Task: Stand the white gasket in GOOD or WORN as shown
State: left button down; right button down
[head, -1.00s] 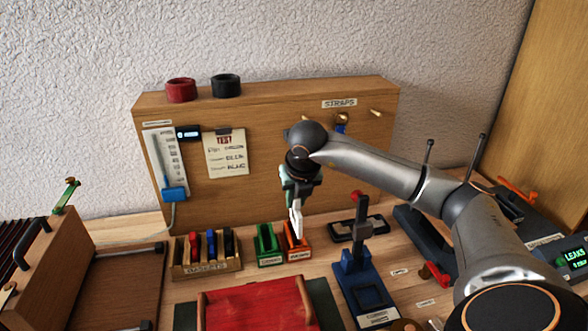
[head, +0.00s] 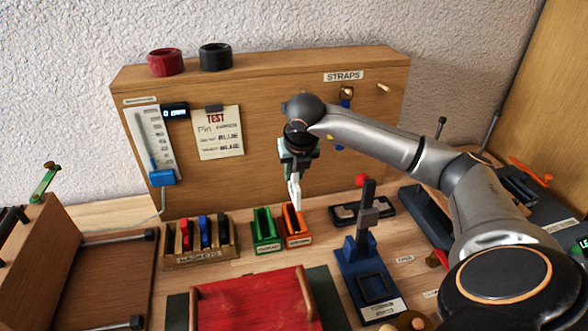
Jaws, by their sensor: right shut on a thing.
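My right gripper (head: 296,172) points down above the orange holder and is shut on the white gasket (head: 295,192). The gasket hangs upright as a narrow white strip, its lower end at the top of the orange holder (head: 297,237). I cannot tell whether it touches the holder or is inside its slot. The green holder (head: 267,242) stands just left of the orange one, and its slot looks empty. Both have small labels on the front that are too small to read. My left gripper is not in view.
A wooden gasket rack (head: 200,258) with red, blue and black pieces stands left of the green holder. A blue stand (head: 362,270) rises to the right. A TEST card (head: 218,134) hangs on the wooden panel (head: 262,95) behind.

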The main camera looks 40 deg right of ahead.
aim_at(294, 203)
notch_tip(294, 203, down, 6)
jog(key=b, duration=0.3)
jog(key=shift+r, duration=0.2)
jog(key=shift+f+b, duration=0.35)
jog(key=shift+b, duration=0.15)
jog(key=shift+w+b, duration=0.1)
jog(key=shift+b, duration=0.25)
dwell(0.5)
jog(key=shift+f+b, duration=0.85)
jog(key=shift+f, duration=0.1)
dwell(0.8)
jog(key=shift+f+b, duration=0.3)
jog(key=shift+b, duration=0.05)
jog(key=shift+f+b, duration=0.8)
jog(key=shift+f, duration=0.05)
dwell(0.4)
jog(key=shift+c, duration=2.2)
grip_release()
